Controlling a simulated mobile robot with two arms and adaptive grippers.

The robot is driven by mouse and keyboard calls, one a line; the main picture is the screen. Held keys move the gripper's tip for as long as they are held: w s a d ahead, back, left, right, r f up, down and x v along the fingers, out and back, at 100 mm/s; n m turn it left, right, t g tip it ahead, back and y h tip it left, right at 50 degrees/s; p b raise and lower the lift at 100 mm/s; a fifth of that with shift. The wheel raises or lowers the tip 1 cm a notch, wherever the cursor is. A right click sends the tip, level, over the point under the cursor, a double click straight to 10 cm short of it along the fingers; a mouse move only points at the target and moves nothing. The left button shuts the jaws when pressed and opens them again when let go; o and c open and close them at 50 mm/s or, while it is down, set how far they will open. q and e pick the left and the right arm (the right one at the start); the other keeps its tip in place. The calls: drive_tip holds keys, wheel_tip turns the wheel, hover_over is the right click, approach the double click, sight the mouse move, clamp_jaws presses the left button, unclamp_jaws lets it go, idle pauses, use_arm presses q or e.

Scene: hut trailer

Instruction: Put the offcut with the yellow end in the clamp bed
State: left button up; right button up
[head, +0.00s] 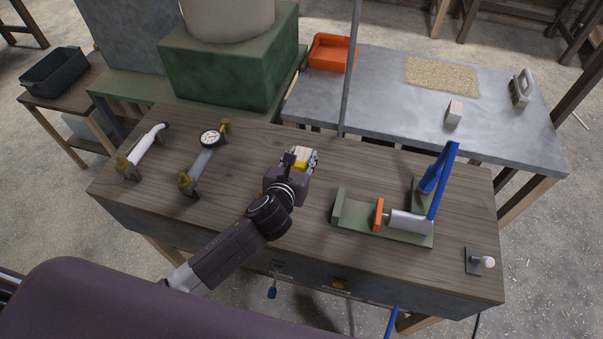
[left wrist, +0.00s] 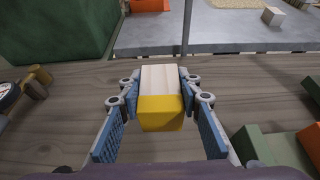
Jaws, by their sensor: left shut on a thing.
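The offcut with the yellow end (left wrist: 160,98) is a pale wood block between the blue finger pads of my left gripper (left wrist: 160,90) in the left wrist view. Its yellow end faces the wrist camera. In the head view the offcut (head: 301,157) shows at the tip of my left gripper (head: 300,162), over the wooden bench. The gripper is shut on it. The clamp bed (head: 385,229) is the green base to the right of the gripper, with an orange jaw (head: 378,215), a grey cylinder and a blue lever (head: 440,185). The bed's left part looks empty. My right gripper is not in view.
A gauge tool (head: 208,145) and a white-handled tool (head: 148,143) lie at the bench's left. A small plate with a white knob (head: 480,262) is at the right. A thin grey pole (head: 350,70) stands behind the gripper. Another pale block (head: 454,112) sits on the grey table (head: 380,90).

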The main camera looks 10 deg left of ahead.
use_arm(q)
drive_tip(key=shift+f+b, duration=0.55)
drive_tip(key=shift+f, duration=3.05)
drive_tip(key=shift+f, duration=0.1)
drive_tip(key=o, duration=1.1)
drive_tip(key=shift+o, duration=0.2)
